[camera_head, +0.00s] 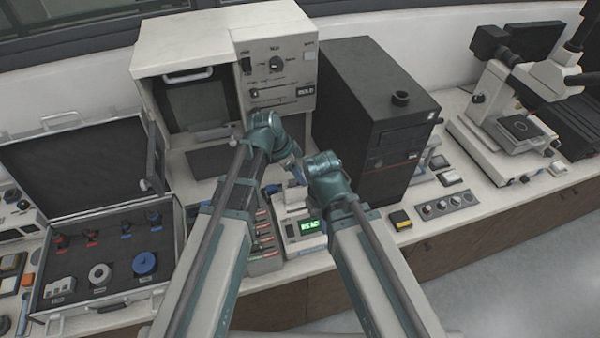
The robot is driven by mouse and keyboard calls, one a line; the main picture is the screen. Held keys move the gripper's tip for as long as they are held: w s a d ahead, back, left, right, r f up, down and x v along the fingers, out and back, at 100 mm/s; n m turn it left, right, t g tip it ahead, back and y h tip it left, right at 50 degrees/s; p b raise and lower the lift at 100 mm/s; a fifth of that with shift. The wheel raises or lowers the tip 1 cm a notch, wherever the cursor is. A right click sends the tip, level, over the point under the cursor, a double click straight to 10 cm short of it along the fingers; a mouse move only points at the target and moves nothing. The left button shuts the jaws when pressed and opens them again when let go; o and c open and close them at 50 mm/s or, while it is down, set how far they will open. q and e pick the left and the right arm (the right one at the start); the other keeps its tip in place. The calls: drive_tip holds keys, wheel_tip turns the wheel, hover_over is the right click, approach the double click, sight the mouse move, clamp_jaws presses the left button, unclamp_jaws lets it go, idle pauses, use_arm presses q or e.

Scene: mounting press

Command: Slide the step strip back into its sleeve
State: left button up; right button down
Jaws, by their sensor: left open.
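I cannot make out the step strip or its sleeve; they are too small to tell or hidden by my arms. My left gripper (293,167) is open, pointing down and to the right above the bench, just behind a small white device with a green display (309,226). My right gripper (299,183) is close beside it, in front of the same device's upper part. Its fingers are too small and covered to show whether they are open or shut.
A beige press cabinet (190,45) with an open bay stands behind. A tall black box (365,90) stands close to the right of my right arm. An open case (110,240) is at left, and a microscope (515,130) at right. Panels with buttons (445,205) line the front edge.

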use_arm(q)
drive_tip(key=p+v, duration=1.1)
drive_tip(key=v, duration=0.2)
drive_tip(key=shift+p, duration=0.3)
drive_tip(key=shift+d, duration=0.1)
drive_tip(key=s+f+n+g+y+b, duration=0.1)
drive_tip(key=s+f+n+y+b, duration=0.4)
drive_tip(key=s+f+n+b, duration=0.5)
drive_tip(key=s+f+b, duration=0.4)
drive_tip(key=f+b, duration=0.3)
drive_tip(key=f, duration=0.1)
drive_tip(key=shift+s+f+n+g+y, duration=0.3)
drive_tip(key=shift+s+f+g+y, duration=0.05)
drive_tip(key=shift+s+g+y, duration=0.05)
